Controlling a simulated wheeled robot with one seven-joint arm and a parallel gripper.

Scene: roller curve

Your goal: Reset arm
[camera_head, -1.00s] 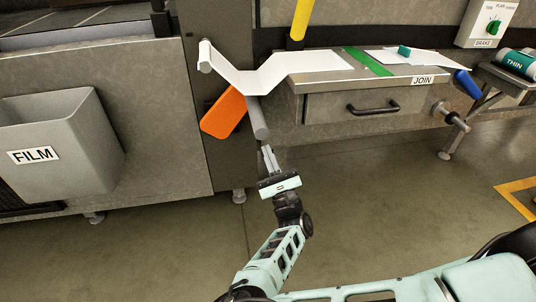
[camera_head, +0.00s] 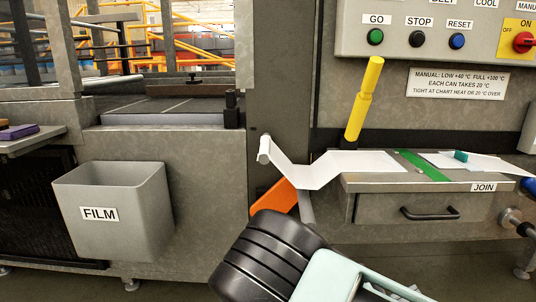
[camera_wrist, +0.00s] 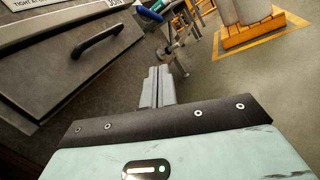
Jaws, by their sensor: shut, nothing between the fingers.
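My gripper (camera_wrist: 157,87) shows in the wrist view with its two grey fingers pressed together and nothing between them. It points toward the open floor beside the JOIN table, clear of the drawer. In the head view my arm fills the lower middle, with a black and mint link in front of the machine; the gripper's fingers are not visible there.
The JOIN table (camera_head: 330,186) has a drawer handle (camera_head: 430,213), white film (camera_head: 350,163) and a green strip (camera_head: 424,166). An orange lever (camera_head: 273,197) hangs at its left. A yellow handle (camera_head: 363,99) stands behind. A grey FILM bin (camera_head: 150,215) is at left. Buttons (camera_head: 419,38) sit above.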

